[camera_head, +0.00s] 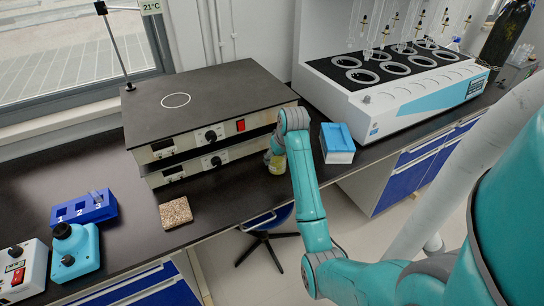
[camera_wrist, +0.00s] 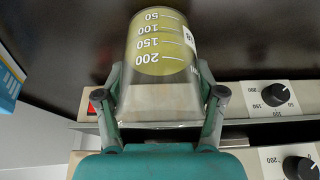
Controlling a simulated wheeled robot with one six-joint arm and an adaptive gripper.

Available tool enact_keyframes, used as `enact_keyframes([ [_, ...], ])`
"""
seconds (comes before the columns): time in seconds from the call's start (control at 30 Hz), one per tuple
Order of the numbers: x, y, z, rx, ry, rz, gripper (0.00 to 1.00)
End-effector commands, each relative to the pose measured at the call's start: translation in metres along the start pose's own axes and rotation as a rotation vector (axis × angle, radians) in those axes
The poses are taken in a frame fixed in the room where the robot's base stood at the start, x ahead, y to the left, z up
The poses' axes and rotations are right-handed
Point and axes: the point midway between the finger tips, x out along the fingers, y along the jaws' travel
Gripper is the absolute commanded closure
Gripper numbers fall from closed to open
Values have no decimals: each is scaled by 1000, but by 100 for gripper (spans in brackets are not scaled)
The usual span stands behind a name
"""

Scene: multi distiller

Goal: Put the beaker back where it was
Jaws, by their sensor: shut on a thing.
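The beaker (camera_wrist: 160,55) is clear glass with white volume marks and yellow-green liquid. My gripper (camera_wrist: 160,95) is shut on it, with a finger on each side. The wrist view shows the beaker upside down, along with the hotplate fronts. In the head view the beaker (camera_head: 277,164) is partly hidden behind my wrist. It is in front of the right end of the stacked hotplates, near the bench's front edge. I cannot tell whether its base touches the bench. A white circle (camera_head: 175,100) marks the empty top of the upper hotplate (camera_head: 225,85).
A blue and white box (camera_head: 337,140) stands right of the beaker. A multi-position distiller (camera_head: 410,110) with glassware fills the back right. A cork mat (camera_head: 175,212), numbered blue rack (camera_head: 85,209) and small devices (camera_head: 75,250) are at left. Bench between mat and beaker is clear.

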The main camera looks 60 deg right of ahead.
Motion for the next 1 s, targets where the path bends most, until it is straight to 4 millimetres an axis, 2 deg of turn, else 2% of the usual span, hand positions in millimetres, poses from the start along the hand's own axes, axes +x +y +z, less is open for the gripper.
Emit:
enact_keyframes([
  [0.1, 6, 3, 9, 2, 1, 1, 98],
  [0.4, 7, 3, 9, 1, 1, 1, 98],
  [0.43, 8, 3, 10, 1, 0, 0, 29],
  [0.53, 7, 3, 9, 1, 0, 0, 5],
  [0.9, 6, 3, 8, 1, 1, 1, 5],
  [1.0, 1, 1, 2, -1, 2, 0, 5],
])
